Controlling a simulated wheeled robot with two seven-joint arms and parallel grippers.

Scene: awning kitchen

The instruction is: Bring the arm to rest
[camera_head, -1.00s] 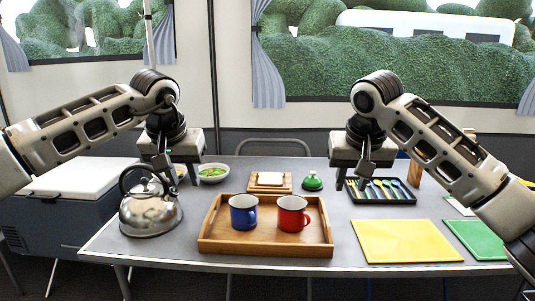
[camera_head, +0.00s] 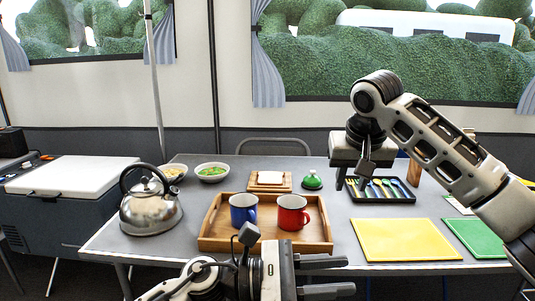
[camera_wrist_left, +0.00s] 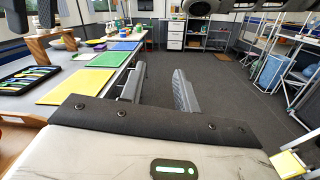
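My left gripper (camera_head: 326,276) is low at the front, below the table's front edge, and points to the right. Its two fingers are apart with nothing between them; in the left wrist view they (camera_wrist_left: 160,90) stand open over the grey floor. My right gripper (camera_head: 358,180) hangs pointing down near the cutlery tray (camera_head: 408,198). One finger shows at the left edge of its body, well off the middle, so it looks open; the other finger is mostly hidden. I see nothing held in it.
Floor in front is free.

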